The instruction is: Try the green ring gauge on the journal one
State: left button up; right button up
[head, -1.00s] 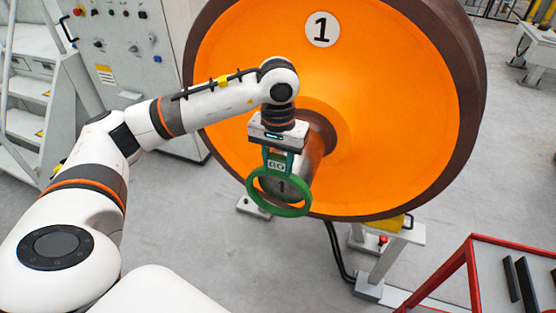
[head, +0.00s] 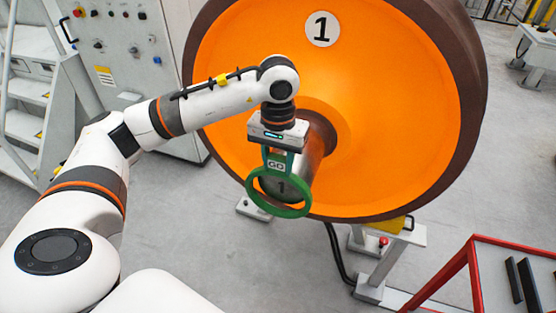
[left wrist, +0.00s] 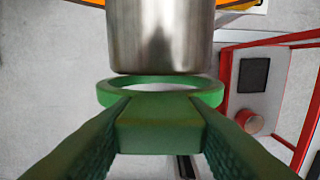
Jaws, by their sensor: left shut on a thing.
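My right gripper is in neither view.
The orange wheel (head: 400,130) with a 1 plate stands behind the journal on a grey stand (head: 385,255). A red-framed table (head: 470,270) with dark bars is at the lower right. A control cabinet (head: 130,60) and steps (head: 25,125) stand at the left.

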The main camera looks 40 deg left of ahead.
pick_arm(q)
jog(key=shift+w, duration=0.2)
dwell(0.5)
jog(key=shift+w+a, duration=0.1)
jog(key=shift+w, duration=0.25)
jog(key=shift+w+a+b, duration=0.25)
jog(key=shift+w+b, duration=0.25)
jog(key=shift+w, duration=0.4)
jog(key=shift+w+a, duration=0.15)
jog(key=shift+w, duration=0.5)
jog(key=shift+w+a, duration=0.15)
jog(key=shift+w, duration=0.45)
jog(key=s+d+b, duration=0.2)
jog(key=s, duration=0.8)
jog(key=shift+d+b, duration=0.2)
jog(key=shift+b, duration=0.15)
dwell(0.5)
